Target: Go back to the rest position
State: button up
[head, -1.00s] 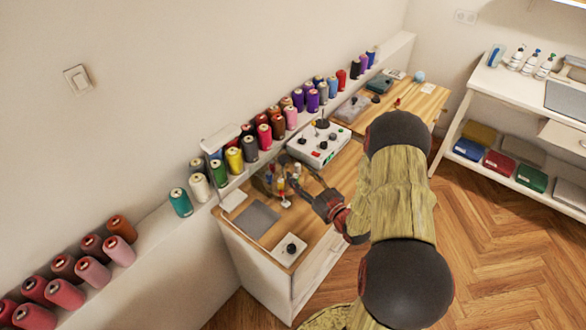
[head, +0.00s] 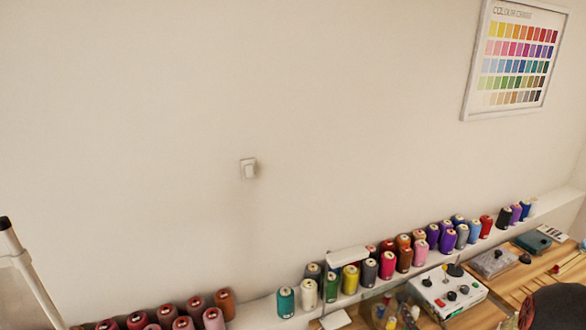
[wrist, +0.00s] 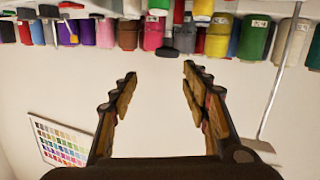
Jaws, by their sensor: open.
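My gripper (wrist: 158,76) is open in the wrist view, with its two fingers well apart and nothing between them. The wrist picture looks upside down, with the thread spools along its top and the pale wall between and beyond the fingers. In the head view a dark, rounded part of my arm shows at the bottom right corner. My gripper cannot be made out clearly there.
Thread spools (head: 351,279) line a white ledge (head: 258,312) along the wall. A white control box (head: 447,291) stands on the wooden worktop (head: 487,315). A light switch (head: 248,169) and a colour chart (head: 512,60) are on the wall. A pale pole (head: 35,280) stands at left.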

jog(key=s+a+r+m+g+h, duration=0.1)
jog(key=s+a+r+g+h, duration=0.15)
jog(key=r, duration=0.55)
jog(key=s+a+r+g+h, duration=0.1)
jog(key=a+r+g, duration=0.25)
jog(key=r, duration=0.45)
jog(key=s+a+r+g+y, duration=0.1)
jog(key=s+a+r, duration=0.1)
jog(key=s+a, duration=0.3)
jog(key=s+a+r+g+y, duration=0.1)
jog(key=s+a, duration=0.4)
jog(key=s, duration=0.7)
jog(key=s+a+r+g+y, duration=0.1)
jog(key=s+a+r+g, duration=0.1)
jog(key=s+a, duration=0.3)
jog(key=s, duration=0.3)
jog(key=shift+s+r+m+g, duration=0.3)
jog(key=shift+s+m, duration=0.1)
jog(key=shift+c, duration=0.5)
